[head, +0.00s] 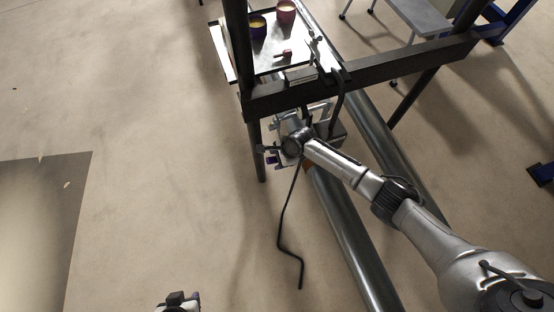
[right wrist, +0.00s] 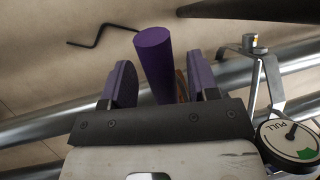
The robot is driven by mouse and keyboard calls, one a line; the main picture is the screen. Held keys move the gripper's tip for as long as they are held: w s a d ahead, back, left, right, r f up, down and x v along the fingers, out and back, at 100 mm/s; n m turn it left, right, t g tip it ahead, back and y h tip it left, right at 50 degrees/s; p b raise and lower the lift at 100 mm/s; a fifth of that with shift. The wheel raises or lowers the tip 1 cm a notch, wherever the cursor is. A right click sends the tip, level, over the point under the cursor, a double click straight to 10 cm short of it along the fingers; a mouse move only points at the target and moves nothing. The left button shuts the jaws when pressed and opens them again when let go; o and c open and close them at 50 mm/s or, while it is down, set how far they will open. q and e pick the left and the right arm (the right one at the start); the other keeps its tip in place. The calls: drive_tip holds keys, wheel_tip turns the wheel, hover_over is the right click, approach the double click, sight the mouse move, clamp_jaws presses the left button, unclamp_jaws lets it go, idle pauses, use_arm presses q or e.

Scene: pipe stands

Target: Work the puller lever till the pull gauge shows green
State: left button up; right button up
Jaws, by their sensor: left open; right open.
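In the right wrist view a purple cylindrical grip (right wrist: 154,58), which looks like the lever's handle, stands between the fingers of my right gripper (right wrist: 165,85). The gripper is open, with a gap visible on each side of the grip. The pull gauge (right wrist: 289,143) is a round white dial marked PULL at the lower right, with a green patch at its lower edge; its dark needle looks off the green. In the head view my right gripper (head: 273,155) is at the pipe stand, and the lever is mostly hidden there. My left gripper (head: 180,303) is partly cut off at the bottom edge.
A dark frame beam (head: 400,65) crosses above the steel pipes (head: 345,235). A bent black rod (head: 283,235) hangs beside them. A tray table (head: 275,55) with two cups stands behind the beam. The floor at left is clear, apart from a mat (head: 45,220).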

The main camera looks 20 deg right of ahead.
drive_tip(key=shift+a+f, duration=0.1)
drive_tip(key=shift+f, duration=0.3)
drive_tip(key=shift+c, duration=0.4)
clamp_jaws()
drive_tip(key=shift+w+r, duration=0.1)
